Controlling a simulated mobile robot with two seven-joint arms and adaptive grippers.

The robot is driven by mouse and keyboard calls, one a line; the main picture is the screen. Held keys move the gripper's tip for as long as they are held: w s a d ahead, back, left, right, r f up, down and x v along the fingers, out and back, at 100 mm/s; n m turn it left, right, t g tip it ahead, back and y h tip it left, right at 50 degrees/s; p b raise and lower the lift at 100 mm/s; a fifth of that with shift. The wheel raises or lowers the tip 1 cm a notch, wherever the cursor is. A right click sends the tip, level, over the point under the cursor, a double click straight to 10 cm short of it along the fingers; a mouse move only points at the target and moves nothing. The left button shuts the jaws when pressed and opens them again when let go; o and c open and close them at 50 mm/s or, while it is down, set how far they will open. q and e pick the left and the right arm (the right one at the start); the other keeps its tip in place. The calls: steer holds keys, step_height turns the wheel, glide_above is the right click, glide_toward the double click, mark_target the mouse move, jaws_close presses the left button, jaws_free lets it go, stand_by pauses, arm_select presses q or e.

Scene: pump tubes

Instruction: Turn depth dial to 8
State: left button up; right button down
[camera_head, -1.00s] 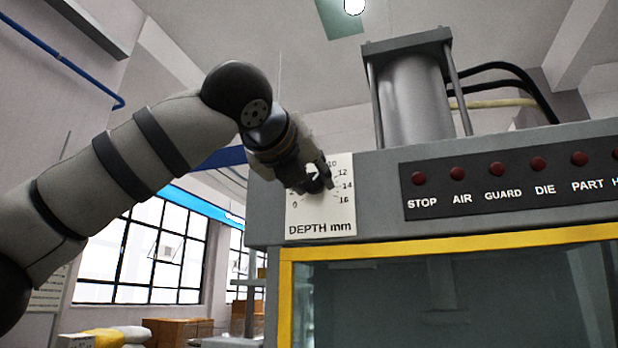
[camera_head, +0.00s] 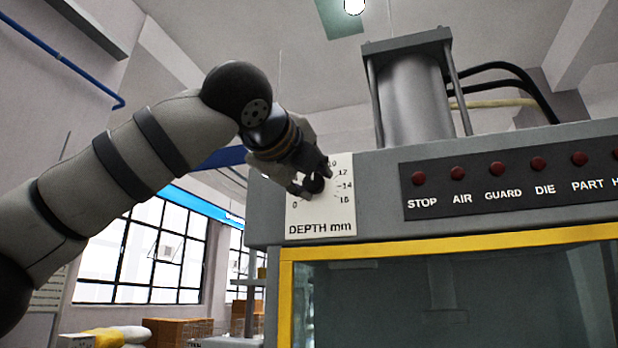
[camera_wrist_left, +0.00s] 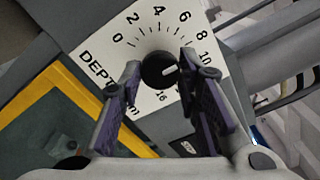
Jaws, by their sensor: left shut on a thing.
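The depth dial (camera_head: 314,185) is a black round knob on a white scale plate (camera_head: 320,218) marked "DEPTH mm", on the grey machine's front. In the left wrist view the knob (camera_wrist_left: 159,69) shows a white pointer line aimed to the right, roughly toward the 10. The numbers 0 to 10 and 16 are readable there; a finger hides the ones between. My left gripper (camera_head: 310,177) is at the dial, its fingers on opposite sides of the knob and shut on it. These fingers (camera_wrist_left: 160,85) also show in the left wrist view. My right gripper is out of view.
A dark panel with a row of red lamps (camera_head: 457,173) is right of the plate. A yellow-framed guard window (camera_head: 450,243) lies below, and a grey cylinder (camera_head: 415,100) stands on top. Boxes (camera_head: 178,331) and sacks are at lower left.

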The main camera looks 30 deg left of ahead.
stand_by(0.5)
arm_select(q)
steer(key=o, duration=1.2)
steer(key=shift+c, duration=0.2)
steer(key=v, duration=1.2)
steer(key=shift+f, duration=0.1)
